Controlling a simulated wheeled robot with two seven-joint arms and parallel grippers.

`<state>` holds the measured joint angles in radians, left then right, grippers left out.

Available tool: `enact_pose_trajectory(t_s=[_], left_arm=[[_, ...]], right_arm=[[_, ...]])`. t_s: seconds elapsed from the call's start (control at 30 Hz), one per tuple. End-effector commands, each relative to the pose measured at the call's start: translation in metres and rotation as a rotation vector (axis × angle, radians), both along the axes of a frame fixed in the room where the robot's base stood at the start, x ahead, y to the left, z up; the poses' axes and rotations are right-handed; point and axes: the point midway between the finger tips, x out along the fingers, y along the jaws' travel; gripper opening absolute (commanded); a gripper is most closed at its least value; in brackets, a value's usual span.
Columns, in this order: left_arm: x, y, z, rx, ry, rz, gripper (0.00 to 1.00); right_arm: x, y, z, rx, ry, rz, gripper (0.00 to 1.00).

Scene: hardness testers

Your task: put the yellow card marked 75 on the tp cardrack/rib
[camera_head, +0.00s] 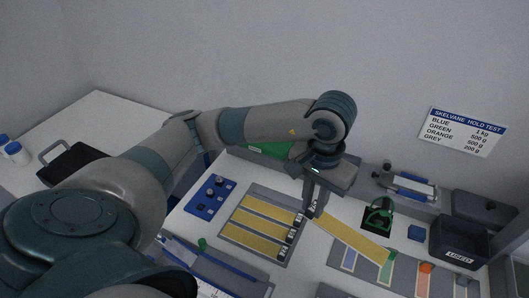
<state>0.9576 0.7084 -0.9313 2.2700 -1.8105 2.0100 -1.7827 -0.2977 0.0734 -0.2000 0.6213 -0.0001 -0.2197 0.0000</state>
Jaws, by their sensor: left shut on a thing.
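My left gripper (312,210) points down over the middle of the worktop and is shut on the dark end of a long yellow card (352,240). The card slants away to the lower right, its far end over a grey board with coloured strips. Its marking is too small to read. Several other yellow cards (262,222) lie side by side on a grey plate (230,240) just left of the gripper, their dark marked ends towards it. I cannot tell which part is the cardrack rib. My right gripper is not in view.
The board with blue, green, orange and grey strips (424,280) lies at front right. A green-and-black tool (377,214), a small blue block (416,233) and a dark labelled bin (459,243) stand behind it. A blue tray (209,199) lies left of the plate.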

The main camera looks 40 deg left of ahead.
Motion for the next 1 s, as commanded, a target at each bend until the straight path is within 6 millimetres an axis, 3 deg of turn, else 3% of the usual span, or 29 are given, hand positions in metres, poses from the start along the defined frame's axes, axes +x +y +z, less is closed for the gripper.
enact_pose_trajectory(t_s=[0.57,0.77,1.0], left_arm=[[0.001,-0.001,-0.001,0.000,0.000,0.043,0.00],[0.005,-0.002,-0.004,-0.001,-0.001,0.224,0.00],[0.013,-0.006,-0.011,-0.003,0.000,0.625,0.00]], right_arm=[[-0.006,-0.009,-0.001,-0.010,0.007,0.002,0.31],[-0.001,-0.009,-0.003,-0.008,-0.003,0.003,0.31],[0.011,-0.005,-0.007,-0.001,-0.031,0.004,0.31]])
